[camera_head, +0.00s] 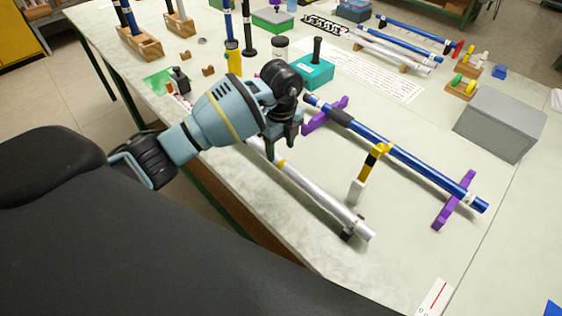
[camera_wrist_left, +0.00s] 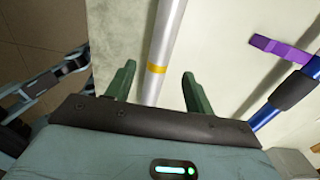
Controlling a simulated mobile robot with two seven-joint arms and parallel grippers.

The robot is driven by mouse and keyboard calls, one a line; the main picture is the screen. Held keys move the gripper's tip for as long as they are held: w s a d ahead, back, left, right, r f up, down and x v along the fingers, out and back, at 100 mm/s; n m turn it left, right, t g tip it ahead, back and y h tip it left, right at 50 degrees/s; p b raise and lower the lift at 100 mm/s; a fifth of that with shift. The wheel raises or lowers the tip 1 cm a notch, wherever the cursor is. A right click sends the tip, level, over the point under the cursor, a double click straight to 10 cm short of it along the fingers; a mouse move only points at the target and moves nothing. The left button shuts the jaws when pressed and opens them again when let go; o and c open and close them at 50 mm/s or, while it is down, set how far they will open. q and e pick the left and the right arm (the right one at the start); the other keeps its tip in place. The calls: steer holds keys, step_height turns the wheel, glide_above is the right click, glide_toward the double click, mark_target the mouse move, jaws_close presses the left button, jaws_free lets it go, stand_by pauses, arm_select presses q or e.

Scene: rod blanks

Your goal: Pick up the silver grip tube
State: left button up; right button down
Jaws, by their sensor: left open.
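The silver grip tube (camera_head: 318,194) lies near the table's front edge, with a yellow band around it. Its right end rests on a small dark support (camera_head: 349,232). In the left wrist view the tube (camera_wrist_left: 168,32) runs between the two green fingers, its yellow band just beyond the fingertips. My left gripper (camera_head: 283,150) is over the tube's left part, which it partly hides. In the left wrist view my left gripper (camera_wrist_left: 154,80) is open, with a gap on both sides of the tube. My right gripper is not in view.
A blue rod (camera_head: 400,152) lies on two purple supports (camera_head: 452,205) behind the tube. A teal box (camera_head: 313,72) and a grey box (camera_head: 500,122) stand farther back. The right front of the table is mostly clear.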

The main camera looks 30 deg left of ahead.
mark_target(280, 159)
arm_select(q)
steer(key=shift+f, duration=0.4)
step_height(280, 159, down, 5)
steer(key=shift+s+r, duration=0.1)
steer(key=shift+r, duration=0.05)
steer(key=c, duration=1.1)
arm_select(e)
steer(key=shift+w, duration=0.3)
arm_select(q)
steer(key=shift+r, duration=0.1)
